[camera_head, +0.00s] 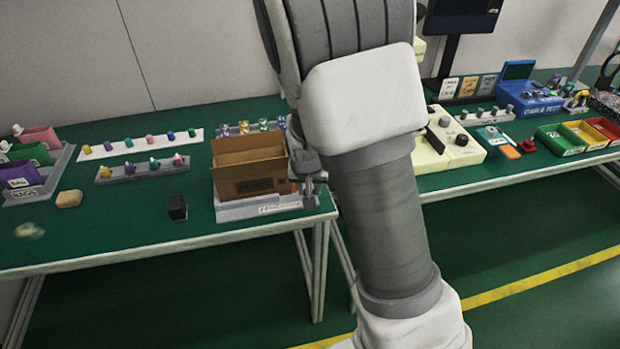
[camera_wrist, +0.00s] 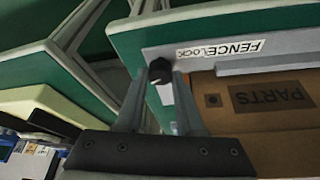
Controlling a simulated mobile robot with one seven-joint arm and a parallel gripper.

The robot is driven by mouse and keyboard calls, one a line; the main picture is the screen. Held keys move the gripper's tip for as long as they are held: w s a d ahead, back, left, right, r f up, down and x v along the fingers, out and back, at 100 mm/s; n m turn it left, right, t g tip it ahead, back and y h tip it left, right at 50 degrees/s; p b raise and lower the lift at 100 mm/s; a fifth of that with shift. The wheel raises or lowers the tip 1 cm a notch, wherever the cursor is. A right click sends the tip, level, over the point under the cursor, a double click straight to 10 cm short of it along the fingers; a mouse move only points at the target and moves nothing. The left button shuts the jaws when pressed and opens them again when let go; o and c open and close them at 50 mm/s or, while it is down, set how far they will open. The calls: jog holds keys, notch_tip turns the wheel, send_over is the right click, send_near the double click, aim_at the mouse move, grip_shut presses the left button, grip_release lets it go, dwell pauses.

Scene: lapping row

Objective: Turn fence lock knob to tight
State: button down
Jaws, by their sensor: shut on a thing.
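The fence lock knob (camera_wrist: 159,70) is small and black, at the table edge beside the white FENCE LOCK label (camera_wrist: 222,48), which is upside down in the wrist view. My gripper (camera_wrist: 161,82) has its two fingers on either side of the knob and is shut on it. A small pale mark shows on the knob, but I cannot read its setting. In the head view the FENCE LOCK label (camera_head: 281,208) is on the front of the grey fixture (camera_head: 240,211); my gripper (camera_head: 311,190) is there at its right end, partly behind my arm, and I cannot make out the knob.
A cardboard PARTS box (camera_head: 252,170) stands in the fixture, close to my gripper. A black block (camera_head: 177,208) and a tan block (camera_head: 69,199) lie on the left table. A cream machine (camera_head: 450,146) stands on the right table. A gap separates the two tables.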

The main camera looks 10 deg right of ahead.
jog(key=m+p, duration=0.1)
jog(key=m+h+p, duration=0.1)
jog(key=m+p, duration=0.1)
jog(key=shift+a+r+g, duration=0.1)
jog(key=shift+r+g, duration=0.1)
jog(key=shift+g, duration=0.1)
jog(key=shift+f+m+h+p, duration=0.15)
jog(key=shift+m+h+p, duration=0.15)
jog(key=shift+m+p, duration=0.7)
jog(key=shift+f, duration=0.1)
jog(key=shift+g, duration=0.3)
jog(key=c, duration=0.5)
grip_release()
jog(key=p+v, duration=0.5)
jog(key=v, duration=1.2)
jog(key=shift+s+a+p, duration=0.1)
jog(key=shift+a+p, duration=0.05)
jog(key=shift+p, duration=0.25)
